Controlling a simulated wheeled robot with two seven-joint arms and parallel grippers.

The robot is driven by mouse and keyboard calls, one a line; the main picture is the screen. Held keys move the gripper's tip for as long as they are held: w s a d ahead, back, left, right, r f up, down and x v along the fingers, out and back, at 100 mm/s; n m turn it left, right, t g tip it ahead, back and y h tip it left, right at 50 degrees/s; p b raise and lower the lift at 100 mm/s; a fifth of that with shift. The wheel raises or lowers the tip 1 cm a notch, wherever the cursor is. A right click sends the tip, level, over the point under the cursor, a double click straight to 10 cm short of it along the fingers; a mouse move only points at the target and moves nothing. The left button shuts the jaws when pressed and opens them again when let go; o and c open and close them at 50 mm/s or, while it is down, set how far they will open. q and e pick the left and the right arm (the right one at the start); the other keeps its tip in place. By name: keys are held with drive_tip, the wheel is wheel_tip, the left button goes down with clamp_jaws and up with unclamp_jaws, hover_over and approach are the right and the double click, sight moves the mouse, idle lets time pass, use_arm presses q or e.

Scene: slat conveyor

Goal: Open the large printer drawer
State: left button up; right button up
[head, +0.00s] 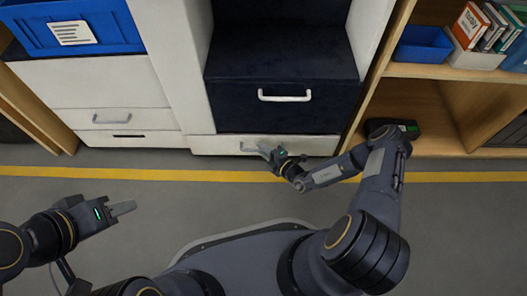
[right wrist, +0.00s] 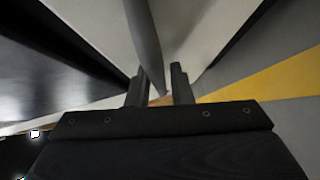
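A dark navy drawer front (head: 270,118) with a white bar handle (head: 285,97) is in the middle of the head view, closed. Below it is a low, wide white drawer (head: 215,145) with a grey handle (head: 246,148). I cannot tell which is the large printer drawer. My right gripper (head: 268,152) is at the right end of the low drawer's handle and partly hides it. In the right wrist view a grey bar (right wrist: 146,40) runs between its fingers, close to the left finger, with a gap at the right. My left gripper (head: 123,208) is over the floor, away from the drawers.
A white cabinet with a small drawer (head: 112,118) and a blue bin (head: 95,25) stands at the left. A wooden shelf (head: 440,72) with books and a blue tray (head: 423,45) is at the right, close to my right elbow. The floor between is clear, with a yellow line (head: 170,174).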

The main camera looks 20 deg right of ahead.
clamp_jaws()
